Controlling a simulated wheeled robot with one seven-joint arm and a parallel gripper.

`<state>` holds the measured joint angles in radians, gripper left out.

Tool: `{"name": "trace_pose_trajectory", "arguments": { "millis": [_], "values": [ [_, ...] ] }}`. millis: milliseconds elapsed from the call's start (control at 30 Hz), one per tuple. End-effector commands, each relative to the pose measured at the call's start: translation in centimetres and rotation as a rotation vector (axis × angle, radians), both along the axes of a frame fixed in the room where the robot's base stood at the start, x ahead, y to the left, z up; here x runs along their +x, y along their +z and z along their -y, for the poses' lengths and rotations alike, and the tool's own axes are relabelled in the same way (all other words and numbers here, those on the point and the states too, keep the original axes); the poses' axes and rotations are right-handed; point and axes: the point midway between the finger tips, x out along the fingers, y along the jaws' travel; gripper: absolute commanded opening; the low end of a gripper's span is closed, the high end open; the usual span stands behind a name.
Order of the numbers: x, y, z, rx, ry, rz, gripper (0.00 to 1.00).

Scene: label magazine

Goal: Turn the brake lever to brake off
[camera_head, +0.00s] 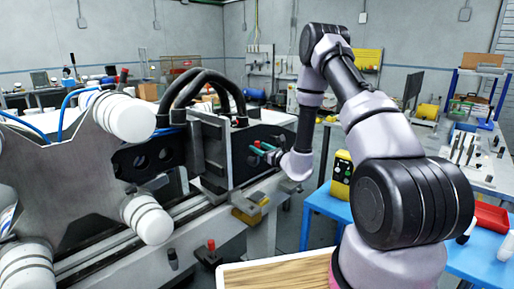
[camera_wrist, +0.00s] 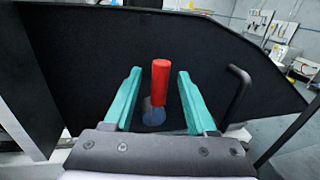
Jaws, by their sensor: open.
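A lever with a red cylindrical grip (camera_wrist: 160,82) stands nearly upright in front of a black plate (camera_wrist: 90,60) in the wrist view. I take it to be the brake lever. A bluish round part shows below the grip. My gripper (camera_wrist: 159,74) has two teal fingers, open, one on each side of the red grip, with visible gaps. I cannot tell how deep the grip sits between them. In the head view my gripper (camera_head: 262,150) is at the black side plate of the machine (camera_head: 245,160), and the lever there is mostly hidden.
A black bent handle (camera_wrist: 236,95) stands right of the fingers. In the head view a red-topped knob (camera_head: 211,245) stands low beside the machine rail. A blue table with a yellow control box (camera_head: 341,177) and a red tray (camera_head: 491,216) are at right.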

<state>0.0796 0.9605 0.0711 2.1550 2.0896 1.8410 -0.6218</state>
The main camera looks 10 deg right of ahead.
Motion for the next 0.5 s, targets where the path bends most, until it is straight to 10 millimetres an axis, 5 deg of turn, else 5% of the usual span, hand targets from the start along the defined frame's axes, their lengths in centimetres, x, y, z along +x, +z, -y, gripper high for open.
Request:
{"name": "trace_pose_trajectory", "arguments": {
  "millis": [467,500],
  "values": [
    [1.7,0.0,-0.8,0.001,0.000,0.000,0.57],
    [1.7,0.0,-0.8,0.001,0.000,0.000,0.49]
  ]
}}
